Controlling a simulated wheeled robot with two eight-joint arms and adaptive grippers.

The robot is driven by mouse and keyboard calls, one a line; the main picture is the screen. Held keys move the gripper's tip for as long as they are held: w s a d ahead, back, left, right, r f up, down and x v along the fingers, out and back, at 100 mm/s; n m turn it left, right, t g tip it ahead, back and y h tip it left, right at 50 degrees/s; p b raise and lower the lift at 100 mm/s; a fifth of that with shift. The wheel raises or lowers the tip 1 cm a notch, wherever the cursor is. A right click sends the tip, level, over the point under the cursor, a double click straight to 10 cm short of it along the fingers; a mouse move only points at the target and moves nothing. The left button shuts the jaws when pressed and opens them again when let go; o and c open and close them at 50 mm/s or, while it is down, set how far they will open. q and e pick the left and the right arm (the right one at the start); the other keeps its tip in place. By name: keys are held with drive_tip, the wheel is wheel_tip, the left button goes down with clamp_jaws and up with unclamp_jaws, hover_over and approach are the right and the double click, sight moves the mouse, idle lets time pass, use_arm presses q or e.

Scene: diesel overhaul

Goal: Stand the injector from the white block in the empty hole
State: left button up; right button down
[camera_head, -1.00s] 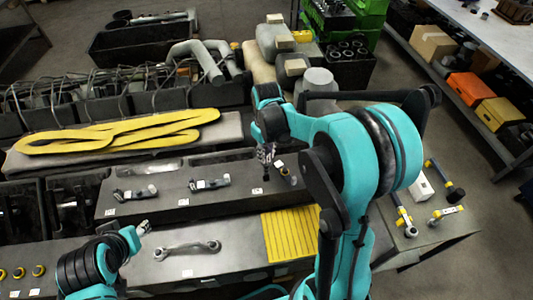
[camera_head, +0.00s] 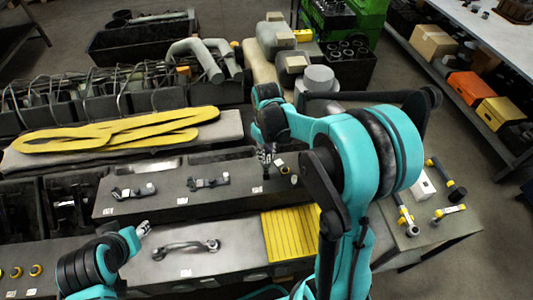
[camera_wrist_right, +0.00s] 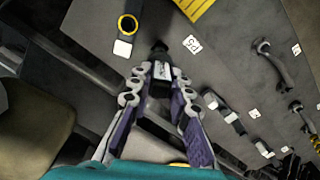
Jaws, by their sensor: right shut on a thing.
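My right gripper (camera_head: 266,157) is over the raised dark deck in the middle of the bench. In the right wrist view, the gripper (camera_wrist_right: 158,95) is shut on the injector (camera_wrist_right: 161,70), a dark piece with a pale band, between its fingers. The injector's far end points at the deck; whether it touches cannot be told. A yellow ring with a dark centre (camera_wrist_right: 127,25) lies close by on the deck. It also shows in the head view (camera_head: 285,169). I cannot make out the empty hole. The white block (camera_head: 423,188) stands at the bench's right. My left gripper (camera_head: 143,229) is small at the lower left.
Dark clamp-like parts (camera_head: 208,182) lie on the deck to the left. A grey connecting rod (camera_head: 186,249) and a yellow ribbed mat (camera_head: 290,233) are on the front bench. A yellow strap (camera_head: 110,132) lies behind. Tools with yellow parts (camera_head: 445,180) lie at the right.

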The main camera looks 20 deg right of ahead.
sight(266, 169)
drive_tip(key=shift+f+b, duration=3.8)
drive_tip(key=shift+f, duration=0.7)
drive_tip(key=c, duration=1.3)
unclamp_jaws()
drive_tip(key=shift+r, duration=0.1)
wheel_tip(266, 169, up, 12)
